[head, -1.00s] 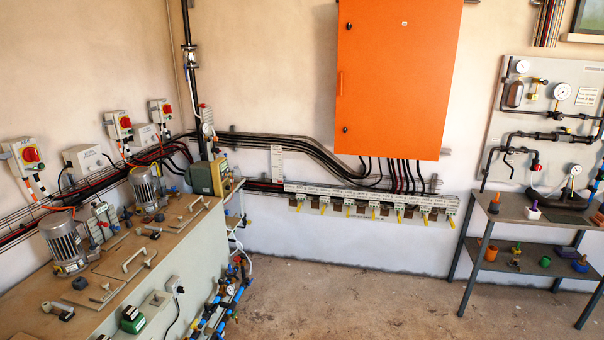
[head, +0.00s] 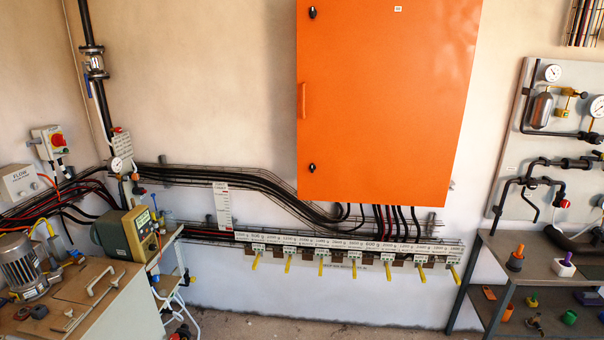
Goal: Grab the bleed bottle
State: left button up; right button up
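I cannot tell for sure which thing is the bleed bottle. On the lower shelf are a green container (head: 569,317) and a small yellow-and-green piece (head: 532,300). Neither of my grippers is in view.
The grey shelf rack (head: 488,280) stands below a gauge panel (head: 513,140). An orange cabinet (head: 385,100) hangs on the wall over a row of yellow-handled valves (head: 350,247). A workbench with a motor (head: 22,265) is at the left. Floor (head: 290,325) between looks clear.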

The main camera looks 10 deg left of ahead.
aim_at(170, 220)
jog(key=u, duration=0.15)
jog(key=i, duration=1.85)
jog(key=u, duration=1.2)
jog(key=i, duration=1.25)
jog(key=u, duration=1)
